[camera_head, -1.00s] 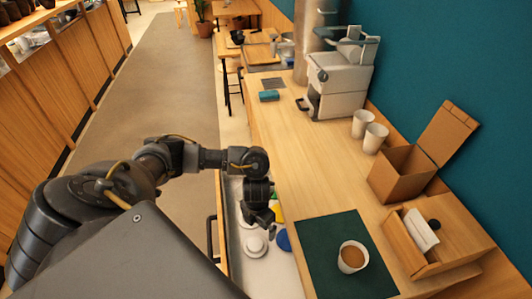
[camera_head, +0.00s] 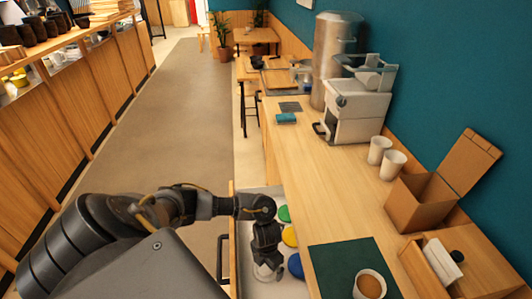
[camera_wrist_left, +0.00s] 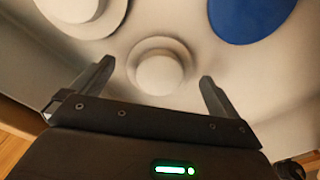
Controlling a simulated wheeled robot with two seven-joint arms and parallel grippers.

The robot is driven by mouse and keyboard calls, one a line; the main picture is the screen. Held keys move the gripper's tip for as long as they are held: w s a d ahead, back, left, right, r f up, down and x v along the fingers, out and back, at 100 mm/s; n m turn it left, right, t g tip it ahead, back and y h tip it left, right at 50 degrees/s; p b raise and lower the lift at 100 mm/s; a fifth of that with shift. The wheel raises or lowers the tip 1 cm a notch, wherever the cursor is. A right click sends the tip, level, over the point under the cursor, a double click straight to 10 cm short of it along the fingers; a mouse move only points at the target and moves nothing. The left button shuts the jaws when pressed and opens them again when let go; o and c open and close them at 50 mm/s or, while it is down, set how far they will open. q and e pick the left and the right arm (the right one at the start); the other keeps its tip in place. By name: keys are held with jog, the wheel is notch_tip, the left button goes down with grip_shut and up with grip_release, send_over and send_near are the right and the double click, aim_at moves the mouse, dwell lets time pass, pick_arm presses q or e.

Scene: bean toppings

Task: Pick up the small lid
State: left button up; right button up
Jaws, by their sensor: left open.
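The small lid (camera_wrist_left: 160,72) is a pale round lid with a raised round knob, lying on the light drawer floor in the left wrist view. My left gripper (camera_wrist_left: 154,76) is open, with one finger on each side of the lid's near half and nothing held. In the head view the left gripper (camera_head: 267,268) points down into the open drawer (camera_head: 247,236) and mostly hides the white lid beneath it. Whether the fingers touch the lid cannot be told. My right gripper is not in view.
A larger pale lid (camera_wrist_left: 85,12) and a blue lid (camera_wrist_left: 250,14) lie close by. Green (camera_head: 284,213) and yellow (camera_head: 290,236) lids are also in the drawer. The counter (camera_head: 310,180) on the right holds a dark mat (camera_head: 335,262) and a coffee cup (camera_head: 369,285).

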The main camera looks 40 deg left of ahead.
pick_arm(q)
jog(key=shift+f, duration=0.7)
jog(key=c, duration=1.2)
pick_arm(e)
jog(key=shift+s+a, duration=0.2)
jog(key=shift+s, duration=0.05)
pick_arm(q)
jog(key=shift+o, duration=0.2)
